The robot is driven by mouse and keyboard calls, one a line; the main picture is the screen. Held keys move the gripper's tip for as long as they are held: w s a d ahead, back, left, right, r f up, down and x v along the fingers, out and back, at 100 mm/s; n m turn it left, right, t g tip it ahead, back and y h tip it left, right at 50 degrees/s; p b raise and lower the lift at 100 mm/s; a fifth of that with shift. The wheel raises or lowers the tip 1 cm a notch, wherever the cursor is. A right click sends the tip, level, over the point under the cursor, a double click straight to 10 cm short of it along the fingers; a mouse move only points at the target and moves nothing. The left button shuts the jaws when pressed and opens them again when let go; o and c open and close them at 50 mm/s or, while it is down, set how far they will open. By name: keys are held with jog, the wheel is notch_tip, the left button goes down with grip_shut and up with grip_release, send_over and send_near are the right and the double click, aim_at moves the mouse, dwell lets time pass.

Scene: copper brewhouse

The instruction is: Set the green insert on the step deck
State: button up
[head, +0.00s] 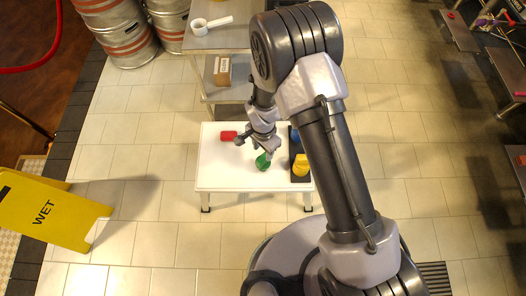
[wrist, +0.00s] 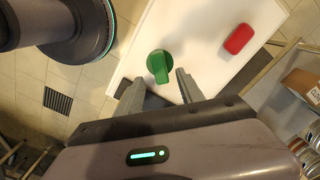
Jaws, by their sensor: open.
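The green insert (head: 263,161) is on the white top of a low step deck (head: 222,177), near the middle of its front half. In the wrist view the green insert (wrist: 160,64) shows a round body with a raised grip bar pointing toward my gripper. My gripper (head: 263,148) is right by the insert in the head view and partly overlaps it. In the wrist view my gripper (wrist: 155,78) has its two fingers apart, with the end of the insert's bar between their tips. I cannot tell whether a finger touches it.
A red block (head: 228,136) lies on the deck to the left; a black tray (head: 301,180) with a yellow insert (head: 301,163) and a blue one (head: 295,136) is at right. A cart (head: 205,40) stands behind. A yellow wet-floor sign (head: 50,212) lies left. The deck's left front is clear.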

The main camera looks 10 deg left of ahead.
jog(key=w+d+r+t+p, duration=0.1)
jog(key=d+r, duration=0.2)
jog(key=r, duration=0.8)
jog(key=d+r+t+y+p, duration=0.1)
jog(key=d+r, duration=0.3)
jog(key=r, duration=0.7)
jog(key=w+d+r, duration=0.1)
jog(key=d+r, duration=0.2)
jog(key=r, duration=0.7)
jog(key=s+d+r+n+t, duration=0.1)
jog(key=s+d+r+t, duration=0.1)
jog(key=s+d+r, duration=0.2)
jog(key=s+d+r+n+t+y, duration=0.1)
jog(key=s+d+r, duration=0.4)
jog(key=s+r, duration=0.4)
jog(key=shift+s+d+t, duration=0.25)
jog(key=shift+s+t, duration=0.15)
jog(key=shift+s, duration=0.35)
jog(key=shift+r, duration=0.15)
